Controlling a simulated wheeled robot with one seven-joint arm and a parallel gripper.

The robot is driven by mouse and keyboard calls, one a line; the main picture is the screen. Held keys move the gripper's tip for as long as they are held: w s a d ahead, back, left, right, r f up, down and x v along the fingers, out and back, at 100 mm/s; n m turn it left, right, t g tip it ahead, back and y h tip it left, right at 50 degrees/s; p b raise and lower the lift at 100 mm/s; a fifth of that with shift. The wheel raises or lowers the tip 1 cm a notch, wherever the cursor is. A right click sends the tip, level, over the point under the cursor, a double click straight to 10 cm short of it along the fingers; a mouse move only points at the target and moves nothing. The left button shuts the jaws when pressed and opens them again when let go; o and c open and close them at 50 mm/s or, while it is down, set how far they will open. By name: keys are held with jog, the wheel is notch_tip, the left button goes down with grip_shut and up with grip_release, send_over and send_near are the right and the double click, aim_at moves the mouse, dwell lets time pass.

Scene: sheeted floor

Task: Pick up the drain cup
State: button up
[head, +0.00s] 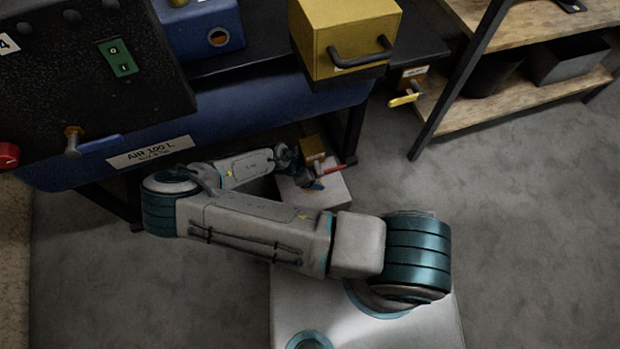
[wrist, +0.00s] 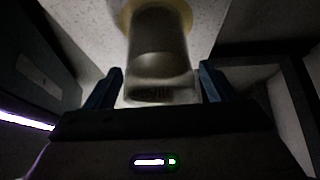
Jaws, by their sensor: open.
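In the wrist view the drain cup (wrist: 158,58) is a dim, see-through cylinder with a yellowish collar at its top edge. It lies between the two fingers of my gripper (wrist: 162,74), which are apart, with a visible gap on each side of the cup. I cannot tell its exact distance from the fingertips. In the head view my gripper (head: 312,181) is low over a pale slab, beside a small brass-coloured block (head: 312,148) and a red lever (head: 334,169). The cup itself cannot be made out in the head view.
A blue tank (head: 240,125) on dark legs stands above and behind my gripper. A yellow box (head: 345,35) with a black handle sits on top. The pale slab (head: 328,194) is on the floor below. A wooden shelf (head: 510,100) stands at right; grey floor there is clear.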

jog(key=c, duration=1.2)
jog(key=shift+o, duration=0.2)
jog(key=shift+r+p, duration=0.25)
jog(key=shift+p, duration=0.3)
